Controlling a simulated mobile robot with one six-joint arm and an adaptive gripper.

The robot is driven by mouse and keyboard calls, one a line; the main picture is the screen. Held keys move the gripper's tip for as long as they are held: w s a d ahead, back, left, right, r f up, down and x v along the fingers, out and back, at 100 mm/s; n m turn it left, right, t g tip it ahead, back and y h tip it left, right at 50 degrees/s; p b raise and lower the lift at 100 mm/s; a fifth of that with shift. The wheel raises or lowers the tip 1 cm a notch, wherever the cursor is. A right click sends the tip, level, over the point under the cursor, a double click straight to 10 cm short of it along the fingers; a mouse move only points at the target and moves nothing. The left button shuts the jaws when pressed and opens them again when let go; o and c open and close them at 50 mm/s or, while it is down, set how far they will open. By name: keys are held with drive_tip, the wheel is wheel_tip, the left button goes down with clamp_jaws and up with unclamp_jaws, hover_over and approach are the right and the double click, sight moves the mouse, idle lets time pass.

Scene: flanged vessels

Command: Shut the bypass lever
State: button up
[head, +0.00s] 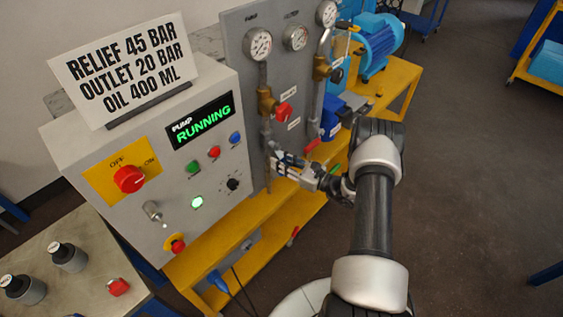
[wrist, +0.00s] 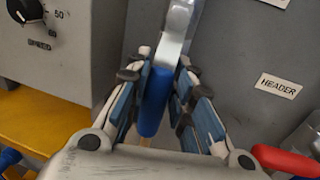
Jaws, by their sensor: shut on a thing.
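A lever with a blue grip (wrist: 154,102) and a silver metal arm (wrist: 178,28) stands between my fingers in the wrist view. It looks like the bypass lever, but no label naming it is readable. My gripper (wrist: 157,78) is shut on the blue grip, with one finger on each side. In the head view my gripper (head: 281,164) is at the lower part of the grey panel (head: 238,60), by the left pipe. There the lever is mostly hidden by my fingers.
A red lever handle (wrist: 286,161) is close on the right, below the HEADER label (wrist: 278,86). The control box (head: 120,155) with a speed knob (wrist: 25,10) stands to the left. Its display (head: 201,121) reads PUMP RUNNING. A yellow frame (head: 235,235) runs below.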

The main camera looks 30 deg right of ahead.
clamp_jaws()
drive_tip(key=shift+f, duration=0.1)
